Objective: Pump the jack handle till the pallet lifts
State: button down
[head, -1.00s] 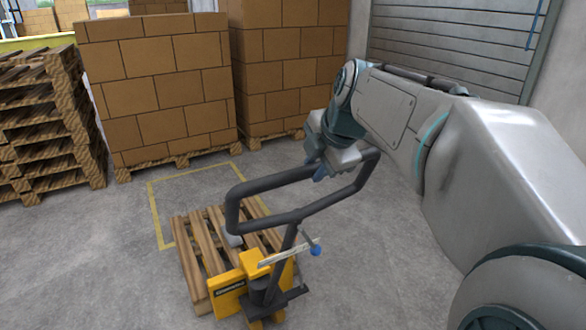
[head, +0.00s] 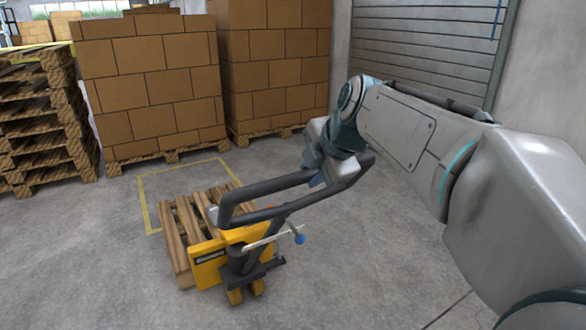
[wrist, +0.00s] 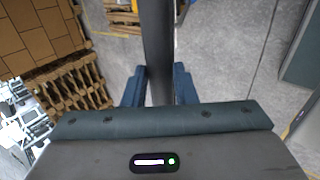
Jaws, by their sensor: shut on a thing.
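The jack handle (head: 258,190) is a dark grey loop on a post above the yellow pallet jack (head: 209,272), tilted toward me in the head view. My gripper (head: 318,178) is shut on the far bar of the loop. In the wrist view the dark bar (wrist: 157,45) runs between the two blue fingers of my gripper (wrist: 158,88). The wooden pallet (head: 174,240) is low at the floor, with the jack at its near end. The jack's forks are hidden, and I cannot tell whether the pallet is clear of the floor.
A yellow floor outline (head: 146,205) surrounds part of the pallet. Tall carton stacks (head: 150,85) stand behind it, and a stack of empty pallets (head: 40,125) stands at the left. A grey shutter (head: 430,45) is at the back right. Concrete floor is clear in front.

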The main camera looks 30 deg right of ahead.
jog(key=shift+s+f, duration=0.15)
jog(key=shift+f, duration=0.15)
jog(key=c, duration=1.2)
grip_release()
jog(key=shift+o, duration=0.2)
jog(key=shift+r, duration=0.15)
